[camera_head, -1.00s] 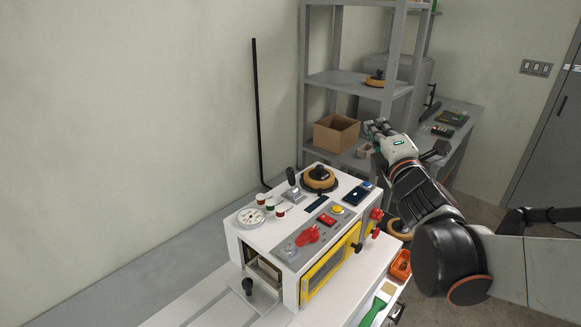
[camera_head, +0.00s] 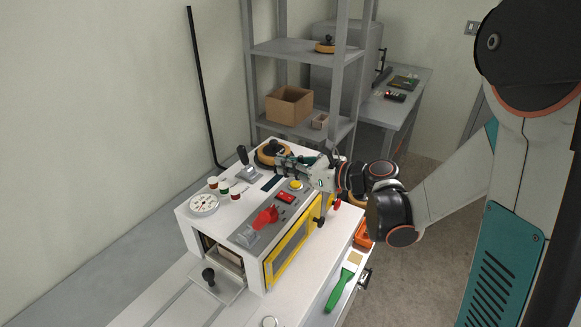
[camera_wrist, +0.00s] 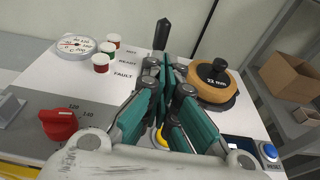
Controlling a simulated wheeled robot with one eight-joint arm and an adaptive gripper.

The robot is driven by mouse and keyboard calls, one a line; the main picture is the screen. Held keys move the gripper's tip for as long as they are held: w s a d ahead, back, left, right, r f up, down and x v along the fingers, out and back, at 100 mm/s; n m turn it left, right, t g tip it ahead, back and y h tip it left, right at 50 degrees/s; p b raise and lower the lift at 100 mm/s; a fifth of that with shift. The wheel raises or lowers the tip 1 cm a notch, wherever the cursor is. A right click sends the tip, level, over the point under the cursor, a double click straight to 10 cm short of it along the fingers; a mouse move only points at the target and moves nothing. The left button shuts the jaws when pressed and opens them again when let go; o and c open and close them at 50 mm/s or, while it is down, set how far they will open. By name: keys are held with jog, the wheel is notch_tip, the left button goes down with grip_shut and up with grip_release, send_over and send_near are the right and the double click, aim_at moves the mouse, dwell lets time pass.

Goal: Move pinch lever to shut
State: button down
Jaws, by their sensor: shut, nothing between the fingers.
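A lever with a black handle (camera_head: 242,155) on a grey metal base (camera_head: 249,172) stands on top of the white box-forming machine (camera_head: 190,227), near its back left. I see no readable label naming it as the pinch lever. Its handle (camera_wrist: 161,34) rises just beyond my fingertips in the wrist view, leaning slightly; its base is hidden behind the fingers. My gripper (camera_head: 279,163) is shut and empty over the machine top, to the right of the lever. In the wrist view its teal-sided fingers (camera_wrist: 168,68) are together. Contact with the lever cannot be told.
A round orange-and-black dial (camera_wrist: 211,80) sits right of the fingers. Small red and green indicators (camera_head: 224,187), a gauge (camera_head: 204,204) and a red knob (camera_head: 265,217) share the top. A yellow-framed door (camera_head: 291,252) is on the side. A shelf (camera_head: 300,50) stands behind.

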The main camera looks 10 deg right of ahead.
aim_at(246, 156)
jog(key=b+x, duration=0.2)
jog(key=x, duration=0.7)
jog(key=shift+w+a, duration=0.15)
jog(key=shift+a, duration=0.05)
jog(key=shift+w+a, duration=0.15)
jog(key=shift+w+a+r, duration=0.3)
jog(key=shift+w+a, duration=0.15)
jog(key=shift+a, duration=0.05)
